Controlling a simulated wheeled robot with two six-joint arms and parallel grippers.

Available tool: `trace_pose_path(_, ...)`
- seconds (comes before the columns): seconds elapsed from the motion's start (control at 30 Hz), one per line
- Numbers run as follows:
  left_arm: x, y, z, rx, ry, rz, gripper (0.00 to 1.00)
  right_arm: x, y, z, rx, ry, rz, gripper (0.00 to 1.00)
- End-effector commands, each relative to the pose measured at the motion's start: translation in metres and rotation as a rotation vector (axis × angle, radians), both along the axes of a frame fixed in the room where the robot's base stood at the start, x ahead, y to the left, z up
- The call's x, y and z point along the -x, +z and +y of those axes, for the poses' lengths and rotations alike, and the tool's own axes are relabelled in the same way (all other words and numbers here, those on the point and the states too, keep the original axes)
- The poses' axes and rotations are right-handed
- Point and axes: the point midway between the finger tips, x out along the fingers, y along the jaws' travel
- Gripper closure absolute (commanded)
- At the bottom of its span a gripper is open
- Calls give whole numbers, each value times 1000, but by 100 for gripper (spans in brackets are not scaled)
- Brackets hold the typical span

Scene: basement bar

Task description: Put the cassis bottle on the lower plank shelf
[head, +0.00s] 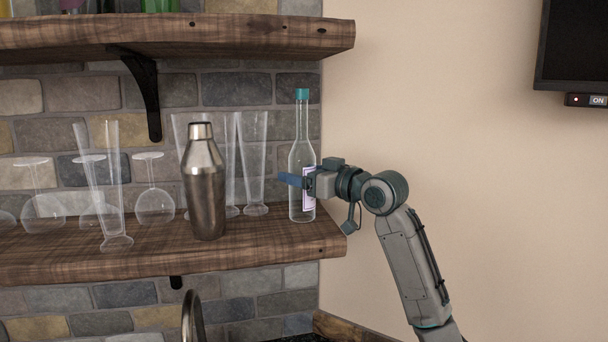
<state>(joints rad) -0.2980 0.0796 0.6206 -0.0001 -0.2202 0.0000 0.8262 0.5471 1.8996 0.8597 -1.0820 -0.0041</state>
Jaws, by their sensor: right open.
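A clear glass bottle (302,158) with a teal cap and a pale, purple-edged label stands upright on the right end of the lower plank shelf (150,262). Its label is too small to read, so I cannot confirm that it is the cassis. My right gripper (291,180) reaches in from the right at the bottle's lower body, with its jaws open. A blue finger passes in front of the glass and covers part of it. I cannot tell whether it touches the bottle. My left gripper is not in view.
A steel shaker (204,186) stands left of the bottle. Several tall glasses (252,165) and upturned stemmed glasses (154,190) stand further left and behind. The upper plank shelf (200,38) overhangs the bottle. A curved metal tap (191,318) rises below.

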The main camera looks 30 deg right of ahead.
Motion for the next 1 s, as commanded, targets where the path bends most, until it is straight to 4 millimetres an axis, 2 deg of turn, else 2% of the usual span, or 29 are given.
trace_pose_path(0.13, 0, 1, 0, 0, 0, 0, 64, 0, 3, 0, 0, 0, -1, 24)
trace_pose_path(0.27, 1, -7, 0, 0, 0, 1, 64, 9, 0, -5, 3, -3, -2, 24)
trace_pose_path(0.8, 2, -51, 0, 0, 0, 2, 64, 86, -2, -35, 6, -4, 0, 24)
trace_pose_path(1.0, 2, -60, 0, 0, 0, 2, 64, 103, 0, -42, 3, -3, 0, 24)
